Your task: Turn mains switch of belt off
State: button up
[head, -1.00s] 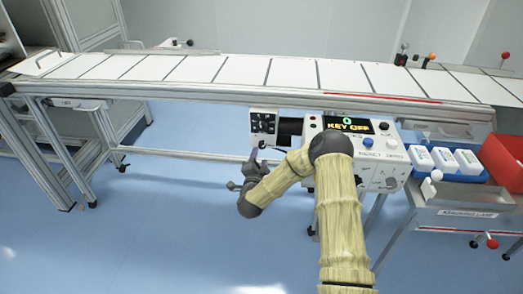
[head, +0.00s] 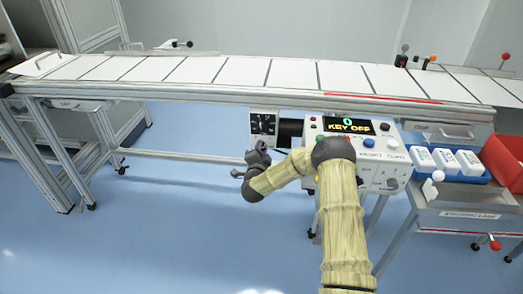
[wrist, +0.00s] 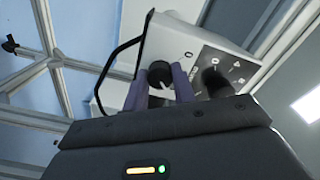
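My gripper (head: 257,150) is just below the small black-faced box (head: 263,124) under the belt. In the wrist view, the two purple fingers (wrist: 165,82) are apart. A round black knob with a white pointer mark (wrist: 159,74) sits between their tips, on the face of a pale box (wrist: 168,43). One finger is on each side of the knob; I cannot tell whether they touch it. A second dark knob-like part (wrist: 217,83) is to the right of the fingers. In the head view my gripper's fingers are too small to make out.
The control panel (head: 389,156) to the right has a display (head: 348,127) reading "0 KEY OFF", and my arm covers part of it. The belt (head: 240,70) runs above. White bottles (head: 445,161) in a blue tray and a red bin (head: 508,158) stand right.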

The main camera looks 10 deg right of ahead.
jog(key=shift+n, duration=0.3)
jog(key=shift+n+p, duration=1.85)
jog(key=shift+n, duration=6.85)
jog(key=o, duration=1)
jog(key=shift+s, duration=0.1)
